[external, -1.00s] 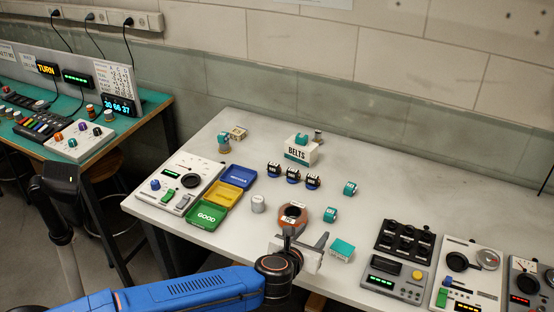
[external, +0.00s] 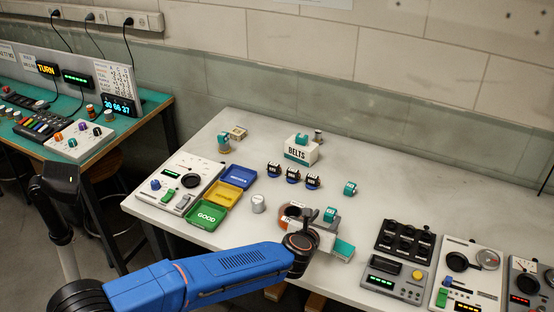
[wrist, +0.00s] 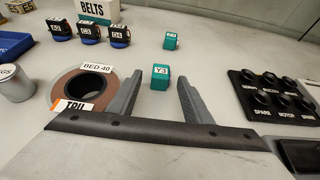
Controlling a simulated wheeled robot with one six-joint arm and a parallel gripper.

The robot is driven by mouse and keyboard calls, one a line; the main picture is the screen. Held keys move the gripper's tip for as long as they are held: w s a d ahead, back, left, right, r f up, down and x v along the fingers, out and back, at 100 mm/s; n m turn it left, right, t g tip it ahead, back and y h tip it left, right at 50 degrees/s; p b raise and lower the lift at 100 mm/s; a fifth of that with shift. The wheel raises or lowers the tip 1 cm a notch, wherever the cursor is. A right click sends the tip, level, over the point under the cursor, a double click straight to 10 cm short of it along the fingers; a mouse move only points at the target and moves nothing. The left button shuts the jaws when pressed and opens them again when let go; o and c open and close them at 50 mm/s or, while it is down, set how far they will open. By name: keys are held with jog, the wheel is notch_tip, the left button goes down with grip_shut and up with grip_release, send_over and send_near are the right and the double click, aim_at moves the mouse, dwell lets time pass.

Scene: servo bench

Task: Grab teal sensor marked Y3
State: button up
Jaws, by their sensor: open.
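The teal sensor marked Y3 (wrist: 160,77) is a small block on the bench, its white label facing the wrist camera. It also shows in the external view (external: 330,214), just beyond my gripper (external: 324,228). In the wrist view my gripper (wrist: 159,80) is open, with one finger on each side of Y3 and visible space on both sides. Y3 appears at the fingertip end; I cannot tell how far down the fingers are.
A ring labelled BED 40 (wrist: 58,88) lies close left of my left finger. Another teal sensor (wrist: 170,41) stands behind. A black knob panel (wrist: 275,95) is at right. Three dark sensors (external: 292,175) stand farther back.

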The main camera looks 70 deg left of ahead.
aim_at(330, 213)
jog(key=shift+r+x, duration=0.15)
jog(key=shift+x, duration=1.15)
jog(key=shift+r+x, duration=0.15)
jog(key=shift+x, duration=1.1)
jog(key=shift+w, duration=0.15)
jog(key=c, duration=1.1)
